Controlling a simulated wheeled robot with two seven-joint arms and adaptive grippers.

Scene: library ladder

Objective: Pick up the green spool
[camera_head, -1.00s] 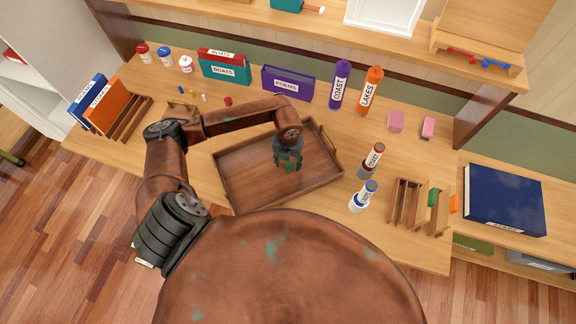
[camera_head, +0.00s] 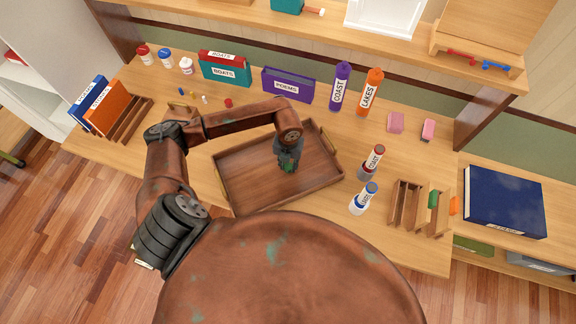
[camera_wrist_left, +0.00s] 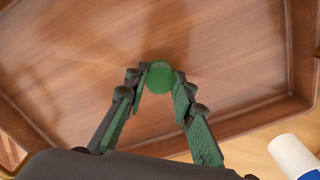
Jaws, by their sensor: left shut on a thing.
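The green spool (camera_wrist_left: 160,78) shows as a round green end between the fingertips of my left gripper (camera_wrist_left: 160,84) in the left wrist view. My left gripper is shut on it. In the head view my left gripper (camera_head: 288,162) points down over the brown wooden tray (camera_head: 240,192), with a bit of the green spool (camera_head: 288,169) at its tips. I cannot tell whether the spool touches the tray floor. My right gripper is not in view.
A wooden rack (camera_head: 406,204) stands farther right. Purple (camera_head: 340,87) and orange (camera_head: 369,92) tubes stand behind. The rest of the tray looks empty.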

